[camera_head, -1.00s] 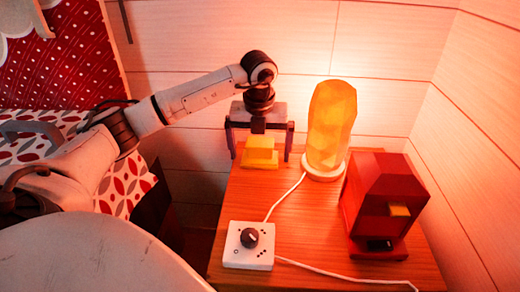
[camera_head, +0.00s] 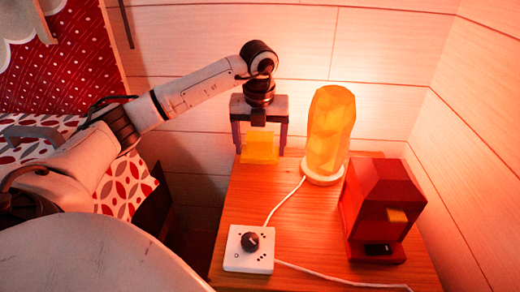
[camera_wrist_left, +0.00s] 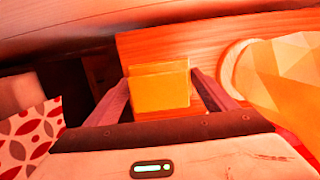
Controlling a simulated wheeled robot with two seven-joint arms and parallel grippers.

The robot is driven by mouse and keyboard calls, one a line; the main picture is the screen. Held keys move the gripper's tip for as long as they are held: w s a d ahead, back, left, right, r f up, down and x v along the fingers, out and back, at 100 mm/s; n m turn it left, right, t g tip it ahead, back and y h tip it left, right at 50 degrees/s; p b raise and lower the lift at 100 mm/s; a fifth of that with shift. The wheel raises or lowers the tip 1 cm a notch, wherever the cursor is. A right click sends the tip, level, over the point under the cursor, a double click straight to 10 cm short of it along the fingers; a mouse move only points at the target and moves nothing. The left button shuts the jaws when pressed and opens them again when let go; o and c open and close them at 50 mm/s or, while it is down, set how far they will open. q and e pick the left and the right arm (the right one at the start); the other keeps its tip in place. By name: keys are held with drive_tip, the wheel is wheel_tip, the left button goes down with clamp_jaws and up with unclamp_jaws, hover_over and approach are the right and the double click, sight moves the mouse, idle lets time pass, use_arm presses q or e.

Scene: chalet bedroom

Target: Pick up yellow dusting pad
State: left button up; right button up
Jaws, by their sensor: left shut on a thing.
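The yellow dusting pad (camera_head: 259,147) is at the far left corner of the wooden bedside table (camera_head: 300,225). My left gripper (camera_head: 260,152) comes down over it from above, with one finger on each side, and is shut on it. In the left wrist view the pad (camera_wrist_left: 160,90) shows between the two dark fingers. I cannot tell whether its underside still touches the table. My right gripper is not in view.
A glowing yellow lamp (camera_head: 329,130) on a round white base stands right of the gripper. A red box-shaped machine (camera_head: 380,205) and a white knob control (camera_head: 249,248) with cable stand nearer. Walls are close behind and right; a patterned bed (camera_head: 125,190) is left.

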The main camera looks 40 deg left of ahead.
sight(260, 136)
use_arm(q)
wheel_tip(260, 136, up, 9)
drive_tip(key=p, duration=0.3)
wheel_tip(260, 136, up, 16)
drive_tip(key=p, duration=0.7)
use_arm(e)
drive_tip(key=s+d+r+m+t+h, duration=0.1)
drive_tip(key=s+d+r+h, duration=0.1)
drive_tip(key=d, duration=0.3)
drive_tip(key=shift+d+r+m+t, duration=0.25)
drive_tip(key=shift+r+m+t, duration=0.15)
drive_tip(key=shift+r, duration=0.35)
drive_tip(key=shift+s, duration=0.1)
